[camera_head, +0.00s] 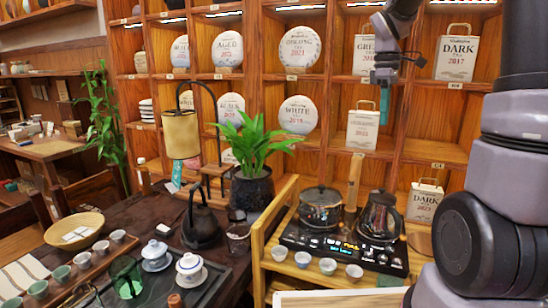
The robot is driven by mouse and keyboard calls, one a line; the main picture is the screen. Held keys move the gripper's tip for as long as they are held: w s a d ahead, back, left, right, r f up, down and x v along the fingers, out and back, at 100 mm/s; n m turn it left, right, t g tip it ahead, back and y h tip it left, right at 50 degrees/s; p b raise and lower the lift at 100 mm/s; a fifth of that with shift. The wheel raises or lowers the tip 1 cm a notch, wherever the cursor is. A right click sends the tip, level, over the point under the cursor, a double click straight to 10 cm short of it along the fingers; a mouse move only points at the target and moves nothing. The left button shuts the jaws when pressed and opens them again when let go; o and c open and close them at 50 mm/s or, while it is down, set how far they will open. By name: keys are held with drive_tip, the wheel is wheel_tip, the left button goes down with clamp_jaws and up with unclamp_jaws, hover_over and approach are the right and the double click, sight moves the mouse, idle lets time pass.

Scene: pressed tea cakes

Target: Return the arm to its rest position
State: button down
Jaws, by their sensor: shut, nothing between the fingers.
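My arm rises along the right side of the view and reaches in at the top. My gripper (384,106) hangs down at the upper right, with teal fingertips close together. It is shut with nothing between the fingers. It is in the air in front of the wooden shelf wall, above the stove table. It shows in front of the shelf bay between the white tea cake and the dark tea bags. My arm's lower links hide part of the right side.
A wooden shelf (345,93) holds round tea cakes and paper tea bags. Below stand a black double stove (345,255) with a pot (320,207) and a glass kettle (380,215). A potted plant (252,190), a black iron kettle (200,225) and several cups stand to the left.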

drive_tip(key=s+a+r+m+t, duration=0.1)
drive_tip(key=s+r+m+t, duration=0.1)
drive_tip(key=s+m, duration=0.2)
drive_tip(key=s+a+r+m+t+y, duration=0.1)
drive_tip(key=s+a+r+m+t, duration=0.1)
drive_tip(key=s+m, duration=0.3)
drive_tip(key=s+a+r+m+t+y, duration=0.1)
drive_tip(key=s+a+r+m+t, duration=0.1)
drive_tip(key=s+m, duration=0.3)
drive_tip(key=shift+s+a+t, duration=0.25)
drive_tip(key=shift+s+t, duration=0.65)
drive_tip(key=shift+s, duration=1.35)
